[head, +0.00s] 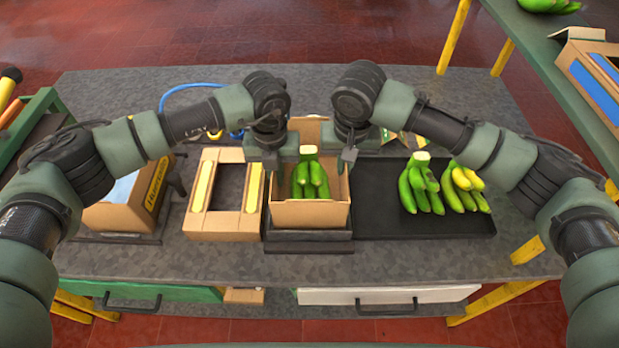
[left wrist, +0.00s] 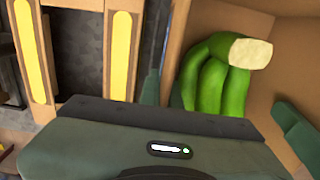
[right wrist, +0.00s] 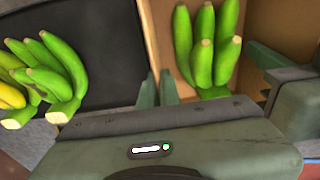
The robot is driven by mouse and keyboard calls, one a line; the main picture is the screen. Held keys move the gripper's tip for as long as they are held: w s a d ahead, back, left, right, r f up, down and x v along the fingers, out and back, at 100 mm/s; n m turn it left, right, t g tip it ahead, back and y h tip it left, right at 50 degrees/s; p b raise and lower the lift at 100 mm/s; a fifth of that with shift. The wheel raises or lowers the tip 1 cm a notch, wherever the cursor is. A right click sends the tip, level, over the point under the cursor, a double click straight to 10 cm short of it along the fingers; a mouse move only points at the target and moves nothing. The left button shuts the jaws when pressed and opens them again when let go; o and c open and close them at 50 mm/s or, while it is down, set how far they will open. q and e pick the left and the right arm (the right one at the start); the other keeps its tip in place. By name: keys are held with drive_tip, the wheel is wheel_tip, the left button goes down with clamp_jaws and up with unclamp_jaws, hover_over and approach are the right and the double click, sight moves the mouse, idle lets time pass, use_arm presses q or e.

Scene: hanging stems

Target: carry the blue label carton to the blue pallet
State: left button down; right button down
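An open brown carton (head: 310,214) with green bananas (head: 310,180) inside stands upright over a dark stand (head: 310,246) at the table's middle. No blue label shows on its visible faces. My left gripper (head: 272,160) has its fingers on either side of the carton's left wall, which also shows in the left wrist view (left wrist: 181,35). My right gripper (head: 348,158) has its fingers close together around the right wall, also in the right wrist view (right wrist: 158,40). I cannot tell whether the carton is lifted. No blue pallet is visible.
A yellow-striped cardboard lid (head: 228,231) lies left of the carton, beside a yellow-labelled carton (head: 120,217). A black tray (head: 385,222) with banana bunches (head: 424,187) lies right. A blue-panelled cardboard piece (head: 592,75) sits on the green side table (head: 535,45).

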use_arm(q)
drive_tip(key=shift+r, duration=0.2)
use_arm(e)
drive_tip(key=shift+r, duration=0.2)
idle(0.4)
